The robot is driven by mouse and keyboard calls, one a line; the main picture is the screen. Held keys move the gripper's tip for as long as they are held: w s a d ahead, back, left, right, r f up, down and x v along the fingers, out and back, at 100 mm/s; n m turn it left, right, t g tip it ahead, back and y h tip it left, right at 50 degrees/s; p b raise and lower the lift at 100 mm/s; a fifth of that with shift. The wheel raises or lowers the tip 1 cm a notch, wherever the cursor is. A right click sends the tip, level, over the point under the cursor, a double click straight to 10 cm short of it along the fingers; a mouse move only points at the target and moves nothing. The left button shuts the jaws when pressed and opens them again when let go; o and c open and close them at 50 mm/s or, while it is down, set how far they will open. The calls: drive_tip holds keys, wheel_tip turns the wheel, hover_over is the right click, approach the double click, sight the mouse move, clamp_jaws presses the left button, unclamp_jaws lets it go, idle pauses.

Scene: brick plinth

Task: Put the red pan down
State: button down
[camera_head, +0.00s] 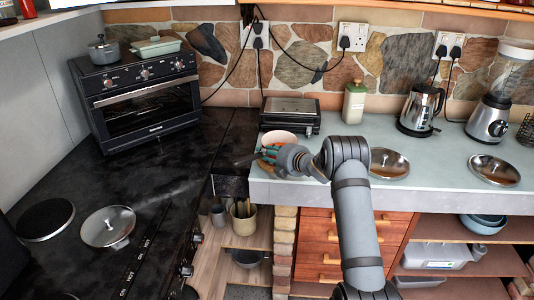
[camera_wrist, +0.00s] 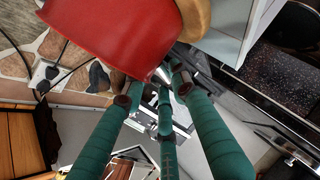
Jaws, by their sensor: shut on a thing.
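The red pan (camera_wrist: 120,32) fills the upper part of the wrist view, tilted in that picture, with its red side towards the camera. In the head view its pale round top (camera_head: 280,137) shows just behind my gripper (camera_head: 270,154), near the left front edge of the grey counter. My green-wrapped fingers, also in the wrist view (camera_wrist: 158,92), are closed on it near a dark part that looks like its handle. The exact grip is partly hidden. I cannot tell whether the pan touches the counter.
A black grill (camera_head: 290,114) stands behind the pan. Round lids (camera_head: 388,163) (camera_head: 494,170), a kettle (camera_head: 421,109) and a blender (camera_head: 496,100) are on the grey counter (camera_head: 440,190). At left, the black hob (camera_head: 75,180) carries another lid (camera_head: 108,227); an oven (camera_head: 140,95) stands behind.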

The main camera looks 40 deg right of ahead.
drive_tip(key=c, duration=1.4)
unclamp_jaws()
drive_tip(key=shift+r, duration=0.1)
drive_tip(key=b+v, duration=0.2)
drive_tip(key=v, duration=1)
